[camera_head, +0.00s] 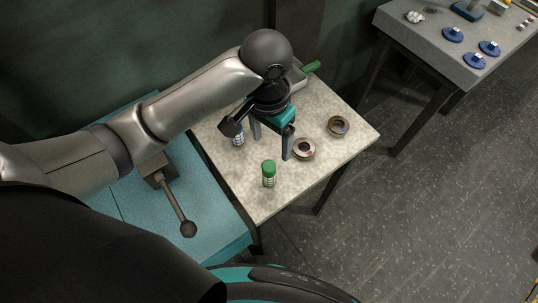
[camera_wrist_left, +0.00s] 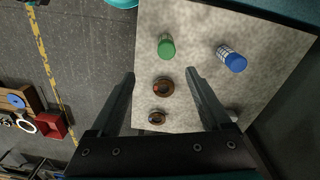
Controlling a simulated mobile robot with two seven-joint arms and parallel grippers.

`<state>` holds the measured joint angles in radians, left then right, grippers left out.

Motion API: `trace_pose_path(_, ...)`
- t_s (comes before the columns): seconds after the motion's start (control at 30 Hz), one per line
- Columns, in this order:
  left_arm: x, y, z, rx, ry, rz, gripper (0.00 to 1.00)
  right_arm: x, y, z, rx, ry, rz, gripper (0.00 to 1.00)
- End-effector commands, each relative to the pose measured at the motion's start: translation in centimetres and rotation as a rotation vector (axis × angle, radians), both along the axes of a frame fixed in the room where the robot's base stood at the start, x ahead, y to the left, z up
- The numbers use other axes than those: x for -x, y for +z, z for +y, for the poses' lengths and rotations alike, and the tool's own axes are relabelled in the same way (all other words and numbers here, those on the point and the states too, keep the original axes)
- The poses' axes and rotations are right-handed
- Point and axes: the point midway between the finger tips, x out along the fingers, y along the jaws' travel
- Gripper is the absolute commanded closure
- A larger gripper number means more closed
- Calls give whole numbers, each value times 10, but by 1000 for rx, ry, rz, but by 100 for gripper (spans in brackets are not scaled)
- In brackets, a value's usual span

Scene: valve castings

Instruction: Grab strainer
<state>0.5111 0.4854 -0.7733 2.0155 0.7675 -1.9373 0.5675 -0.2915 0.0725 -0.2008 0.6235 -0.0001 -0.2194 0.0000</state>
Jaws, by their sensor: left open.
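Two capped cylinders that look like strainers stand on the speckled table (camera_head: 245,190). One has a green cap (camera_head: 268,168) and shows near the top of the left wrist view (camera_wrist_left: 166,46). The other, with mesh sides (camera_head: 238,138), is partly hidden by my left gripper in the head view; its blue cap shows in the left wrist view (camera_wrist_left: 235,62). My left gripper (camera_head: 272,146) is open and empty above the table, pointing down. In the left wrist view its fingertips (camera_wrist_left: 160,76) are apart, with the green cylinder beyond them. My right gripper is not in view.
Two brown ring-shaped castings, one nearer (camera_head: 304,149) and one farther (camera_head: 338,126), lie right of the gripper. A green-handled item (camera_head: 312,67) is at the table's back. A teal bench (camera_head: 215,225) adjoins at left. Another table (camera_head: 425,45) holds blue discs (camera_head: 453,34).

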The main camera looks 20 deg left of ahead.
Motion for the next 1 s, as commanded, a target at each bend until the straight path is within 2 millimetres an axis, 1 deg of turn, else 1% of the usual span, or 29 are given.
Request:
trace_pose_path(0.07, -2, 5, 5, -24, 3, 7, 19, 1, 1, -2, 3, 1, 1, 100)
trace_pose_path(0.17, -2, 1, 8, -37, 5, 17, 19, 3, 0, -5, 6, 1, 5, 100)
trace_pose_path(0.27, -1, -15, 8, -39, 7, 20, 19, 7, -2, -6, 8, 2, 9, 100)
trace_pose_path(0.5, -1, -66, 8, -36, 6, 18, 19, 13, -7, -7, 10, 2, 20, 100)
trace_pose_path(0.6, -2, -81, 7, -37, 6, 17, 19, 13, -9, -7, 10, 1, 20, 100)
trace_pose_path(0.7, -2, -90, 7, -35, 5, 16, 19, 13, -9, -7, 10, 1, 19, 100)
trace_pose_path(0.87, -3, -99, 7, -34, 5, 15, 19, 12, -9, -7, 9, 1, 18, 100)
trace_pose_path(1.0, -4, -118, 6, -35, 5, 17, 19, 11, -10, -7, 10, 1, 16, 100)
